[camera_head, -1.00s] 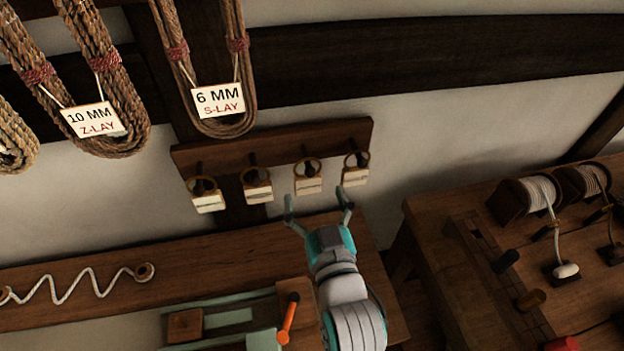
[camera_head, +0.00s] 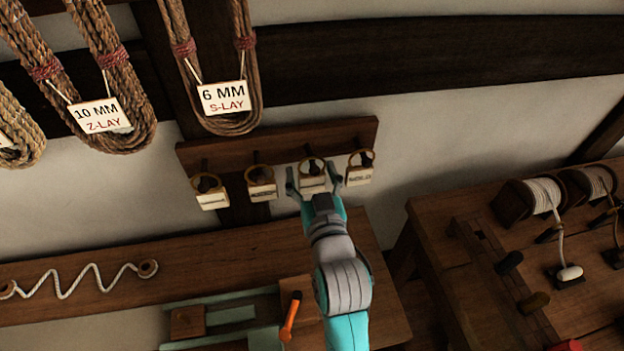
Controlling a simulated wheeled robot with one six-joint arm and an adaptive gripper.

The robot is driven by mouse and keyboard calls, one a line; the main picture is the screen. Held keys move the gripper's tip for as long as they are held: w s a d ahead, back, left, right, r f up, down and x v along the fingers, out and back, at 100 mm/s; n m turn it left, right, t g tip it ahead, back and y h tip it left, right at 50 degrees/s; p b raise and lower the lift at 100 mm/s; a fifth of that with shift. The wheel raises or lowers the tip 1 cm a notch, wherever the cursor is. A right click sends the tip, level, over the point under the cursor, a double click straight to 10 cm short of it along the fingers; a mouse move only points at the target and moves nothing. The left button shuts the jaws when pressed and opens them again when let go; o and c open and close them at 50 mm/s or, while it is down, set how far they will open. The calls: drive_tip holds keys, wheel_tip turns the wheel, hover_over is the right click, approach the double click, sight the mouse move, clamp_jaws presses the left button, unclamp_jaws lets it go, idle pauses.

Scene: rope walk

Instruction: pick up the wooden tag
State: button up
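Several pale wooden tags hang by rings from pegs on a dark wall board (camera_head: 280,142). They are a far left tag (camera_head: 211,200), a second tag (camera_head: 262,189), a third tag (camera_head: 313,184) and a far right tag (camera_head: 359,176). Their writing is too small to read. My gripper (camera_head: 313,178) is raised in front of the third tag. Its two fingers are spread, one on each side of that tag in the picture. I cannot tell whether they touch it. The fingers and palm hide part of the tag's edges.
Rope coils with a 10 MM Z-LAY card (camera_head: 100,115) and a 6 MM S-LAY card (camera_head: 223,98) hang above left. Below is a wooden bench (camera_head: 230,262) with an orange-handled tool (camera_head: 291,316). A table with rope spools (camera_head: 528,197) stands at right.

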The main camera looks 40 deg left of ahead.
drive_tip(key=c, duration=0.5)
drive_tip(key=shift+r, duration=0.15)
drive_tip(key=shift+c, duration=0.2)
